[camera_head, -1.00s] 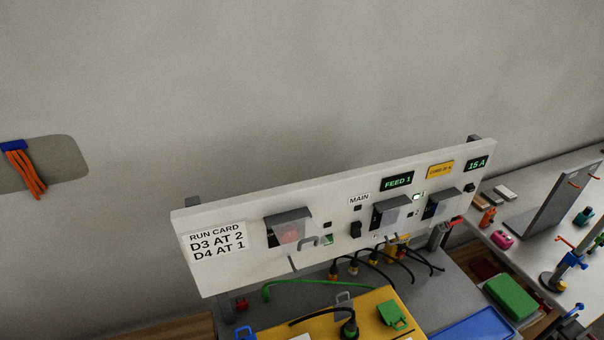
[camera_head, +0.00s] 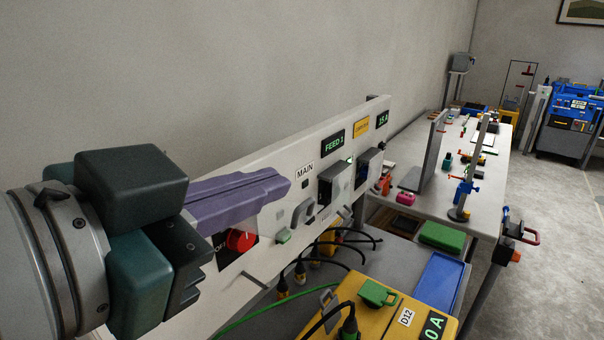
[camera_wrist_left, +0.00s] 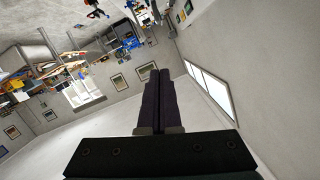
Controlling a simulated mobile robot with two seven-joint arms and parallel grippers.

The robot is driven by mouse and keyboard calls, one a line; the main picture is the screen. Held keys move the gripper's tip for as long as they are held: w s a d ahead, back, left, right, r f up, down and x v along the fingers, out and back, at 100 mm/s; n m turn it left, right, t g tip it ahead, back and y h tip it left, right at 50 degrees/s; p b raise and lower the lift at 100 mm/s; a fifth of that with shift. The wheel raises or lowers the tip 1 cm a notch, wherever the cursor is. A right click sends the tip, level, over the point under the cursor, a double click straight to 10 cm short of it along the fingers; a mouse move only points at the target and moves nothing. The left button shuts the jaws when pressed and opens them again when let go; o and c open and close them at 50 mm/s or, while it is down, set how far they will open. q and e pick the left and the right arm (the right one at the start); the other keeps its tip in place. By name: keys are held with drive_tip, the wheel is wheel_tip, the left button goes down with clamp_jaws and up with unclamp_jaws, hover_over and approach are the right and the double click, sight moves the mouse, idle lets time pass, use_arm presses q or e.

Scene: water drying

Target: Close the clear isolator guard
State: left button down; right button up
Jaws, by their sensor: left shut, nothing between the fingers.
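My left gripper (camera_head: 282,184), with long purple fingers, reaches in from the left in the head view. Its fingers are shut and empty, and they also show together in the left wrist view (camera_wrist_left: 158,90). They lie across the panel in front of the top of the isolator. The isolator's red rotary knob (camera_head: 241,240) shows below the fingers, beside "OFF" lettering. A faint clear pane, the isolator guard (camera_head: 272,220), shows to the right of the knob. Its upper part is hidden by the fingers, and I cannot tell its exact angle or whether they touch it.
The white panel (camera_head: 309,150) carries a MAIN label and two other dark-framed covered units to the right. Black cables hang below, above a yellow box (camera_head: 385,306) and a blue tray (camera_head: 440,283).

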use_arm(q)
drive_tip(key=p, duration=0.1)
hover_over(302, 210)
drive_tip(key=s, duration=0.2)
drive_tip(key=f, duration=0.2)
drive_tip(key=shift+w+a+f+p, duration=0.1)
drive_tip(key=shift+w+f+p, duration=0.05)
drive_tip(key=shift+f, duration=0.75)
drive_tip(key=shift+w+a+f+p, duration=0.1)
drive_tip(key=shift+w+f+p, duration=0.05)
drive_tip(key=shift+f, duration=0.75)
drive_tip(key=shift+f, duration=0.1)
drive_tip(key=shift+s+d+f+m+b, duration=0.2)
drive_tip(key=shift+f+m+b, duration=0.1)
drive_tip(key=shift+b, duration=0.2)
drive_tip(key=shift+f+y, duration=0.1)
drive_tip(key=shift+y, duration=0.2)
